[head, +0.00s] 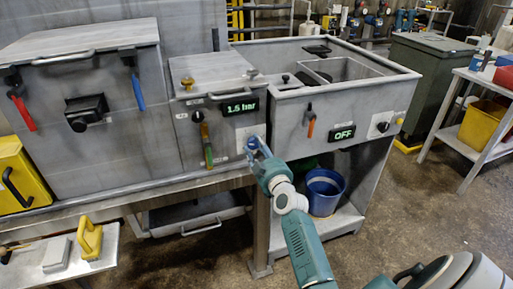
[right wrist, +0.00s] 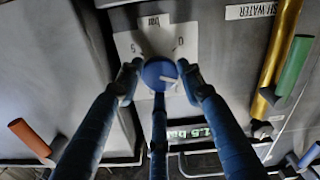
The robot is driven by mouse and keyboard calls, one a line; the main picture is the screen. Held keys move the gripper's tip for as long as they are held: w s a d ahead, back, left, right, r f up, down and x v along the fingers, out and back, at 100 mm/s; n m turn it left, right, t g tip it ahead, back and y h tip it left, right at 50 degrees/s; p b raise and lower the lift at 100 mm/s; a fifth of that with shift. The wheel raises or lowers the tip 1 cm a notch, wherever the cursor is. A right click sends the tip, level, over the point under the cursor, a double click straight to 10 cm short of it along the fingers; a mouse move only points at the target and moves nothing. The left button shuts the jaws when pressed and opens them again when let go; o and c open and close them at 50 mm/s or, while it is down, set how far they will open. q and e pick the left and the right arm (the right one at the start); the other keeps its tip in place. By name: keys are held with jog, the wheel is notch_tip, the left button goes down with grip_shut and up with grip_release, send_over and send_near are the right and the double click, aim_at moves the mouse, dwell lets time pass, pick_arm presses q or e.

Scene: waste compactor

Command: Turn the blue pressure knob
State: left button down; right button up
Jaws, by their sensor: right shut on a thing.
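The blue pressure knob (head: 252,143) sits on the front of the middle grey unit, on a pale scale plate (head: 241,146). In the right wrist view the round blue knob (right wrist: 159,72) has a white pointer mark, and its plate (right wrist: 128,46) shows "5", "0" and "bar". My right gripper (head: 256,150) reaches the knob from the front. In the right wrist view my right gripper (right wrist: 159,76) is shut on the knob, with fingertips at both sides and another finger below. The green display (head: 240,106) above the knob reads 1.5 bar. My left gripper is out of view.
A valve lever with a green handle (head: 208,155) hangs left of the knob. A sink unit (head: 346,100) with an "OFF" display (head: 344,133) stands to the right, with a blue bucket (head: 324,190) below. Red (head: 24,114) and blue (head: 138,92) levers are further left.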

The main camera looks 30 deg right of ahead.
jog(key=shift+w+r+m, duration=0.1)
jog(key=shift+r+m, duration=0.2)
jog(key=shift+r, duration=0.1)
jog(key=shift+m+p, duration=0.3)
jog(key=shift+m, duration=0.3)
jog(key=m+p, duration=0.1)
jog(key=m, duration=0.3)
jog(key=shift+d+r, duration=0.1)
jog(key=shift+r, duration=0.05)
jog(key=m, duration=0.4)
jog(key=shift+d, duration=0.1)
jog(key=shift+d+m+p, duration=0.1)
jog(key=shift+m+p, duration=0.2)
jog(key=shift+m, duration=1.5)
jog(key=o, duration=1.1)
jog(key=shift+f, duration=0.2)
